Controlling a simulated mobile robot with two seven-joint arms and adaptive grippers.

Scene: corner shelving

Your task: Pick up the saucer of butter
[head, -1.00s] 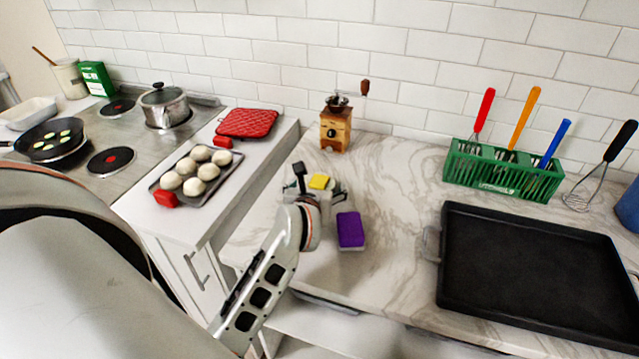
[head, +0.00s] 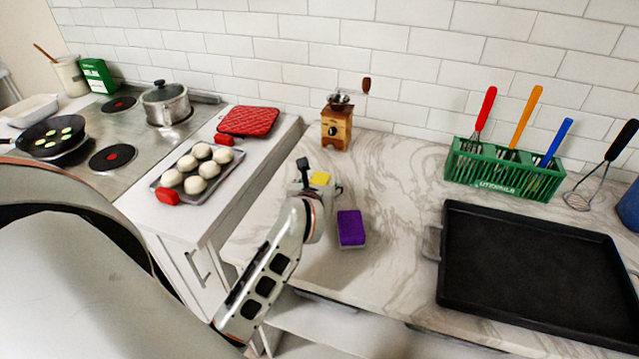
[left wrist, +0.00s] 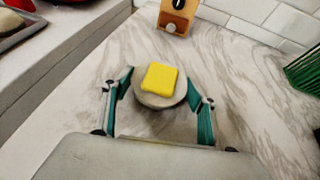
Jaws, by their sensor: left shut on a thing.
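The yellow butter (left wrist: 160,79) lies on a small pale saucer (left wrist: 152,102) in the left wrist view. In the head view only the butter (head: 320,178) shows clearly above my gripper; the saucer is mostly hidden there. My left gripper (left wrist: 160,104) has its two green fingers on opposite sides of the saucer, closed on its rim. In the head view my left gripper (head: 318,190) is at the marble counter, left of the purple sponge. I cannot tell whether the saucer touches the counter. My right gripper is not in view.
A purple sponge (head: 351,228) lies right of my gripper. A wooden coffee grinder (head: 336,128) stands behind. A black tray (head: 530,270) and a green utensil rack (head: 503,168) are at the right. A tray of white buns (head: 209,184) is at the left. Counter between grinder and rack is clear.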

